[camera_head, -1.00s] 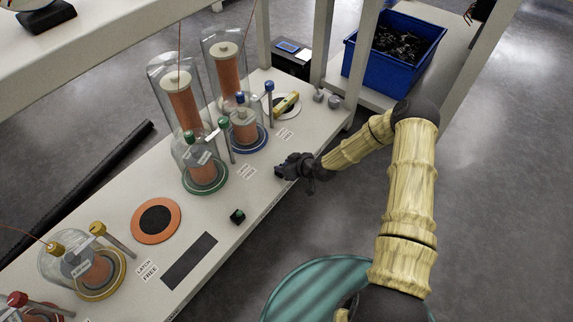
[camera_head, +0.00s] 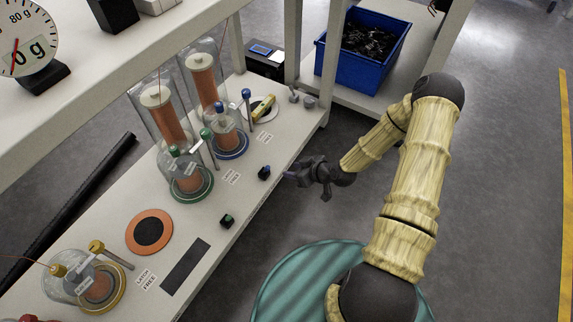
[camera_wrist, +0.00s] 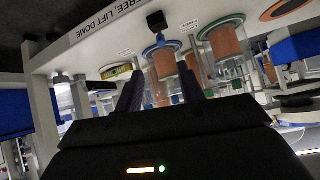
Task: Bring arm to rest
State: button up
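My gripper (camera_head: 298,176) is off the front edge of the bench (camera_head: 205,253), over the floor side, at the end of my bent arm. Its two fingers are spread apart with nothing between them, as the wrist view (camera_wrist: 160,82) shows. A small dark block with a blue top (camera_head: 264,172) sits on the bench near the edge, just left of the fingertips and apart from them. A similar block with a green top (camera_head: 227,221) sits nearer along the same edge.
Glass domes with copper coils, including a green-based one (camera_head: 190,195) and a yellow-based one (camera_head: 100,290), line the bench. A blue bin (camera_head: 345,72) of dark parts stands on the shelf behind. A teal round surface (camera_head: 290,285) lies below my arm. Floor at right is clear.

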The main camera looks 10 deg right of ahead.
jog(key=shift+s+d+r, duration=0.35)
jog(key=shift+r, duration=0.05)
dwell(0.4)
jog(key=s+d+r+m+g+h+p, duration=0.1)
jog(key=s+d+r+g+h+p, duration=0.15)
jog(key=r, duration=0.65)
jog(key=s+d+r+m+g+h+p, duration=0.1)
jog(key=s+d+r+m+h+p, duration=0.2)
jog(key=r, duration=0.6)
jog(key=s+r+m+h+p, duration=0.1)
jog(key=s+r+m, duration=0.1)
jog(key=s+r, duration=0.45)
jog(key=s+r+m+h+p, duration=0.15)
jog(key=s+r, duration=0.25)
jog(key=r, duration=0.6)
notch_tip(320, 180, up, 38)
jog(key=p, duration=3.8)
jog(key=shift+f+g+y, duration=0.15)
jog(key=shift+g+y, duration=0.25)
jog(key=shift+g, duration=0.05)
jog(key=shift+w+m, duration=0.1)
jog(key=shift+m, duration=0.15)
